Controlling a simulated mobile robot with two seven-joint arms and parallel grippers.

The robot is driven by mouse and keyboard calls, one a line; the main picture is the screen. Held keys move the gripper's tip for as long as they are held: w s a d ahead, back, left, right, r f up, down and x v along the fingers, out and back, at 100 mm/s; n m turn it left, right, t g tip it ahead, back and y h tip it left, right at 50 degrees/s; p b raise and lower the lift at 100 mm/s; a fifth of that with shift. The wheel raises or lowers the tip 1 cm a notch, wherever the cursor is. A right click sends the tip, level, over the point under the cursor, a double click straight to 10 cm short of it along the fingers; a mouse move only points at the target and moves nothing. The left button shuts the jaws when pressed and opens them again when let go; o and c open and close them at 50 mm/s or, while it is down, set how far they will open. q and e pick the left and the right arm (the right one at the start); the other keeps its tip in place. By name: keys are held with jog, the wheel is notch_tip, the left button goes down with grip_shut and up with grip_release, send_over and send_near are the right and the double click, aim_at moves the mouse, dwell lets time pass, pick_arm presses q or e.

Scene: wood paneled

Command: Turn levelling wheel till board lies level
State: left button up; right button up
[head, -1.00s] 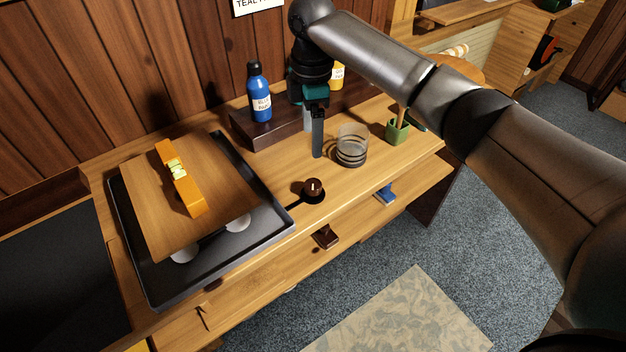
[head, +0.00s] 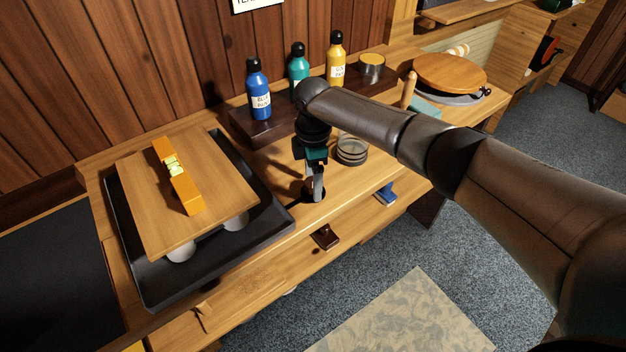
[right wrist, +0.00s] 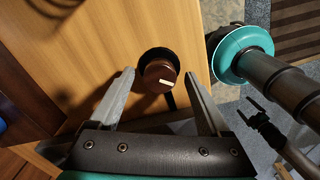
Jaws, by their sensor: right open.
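The wooden board (head: 215,165) rests on white rounded supports (head: 180,250) in a black tray (head: 150,296). It looks tilted, but how much I cannot tell. An orange spirit level (head: 188,197) lies across it; its bubble is too small to read. In the right wrist view, the wheel appears between the open fingertips (right wrist: 160,76), with gaps showing.
Blue (head: 258,92), teal (head: 298,66) and yellow (head: 336,60) bottles stand on a dark riser behind my right gripper. A glass jar (head: 352,150) is close to its right. A brown block (head: 325,236) and a blue object (head: 386,194) are at the bench front.

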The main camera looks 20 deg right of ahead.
jog(key=shift+f, duration=0.2)
grip_shut()
dwell(0.6)
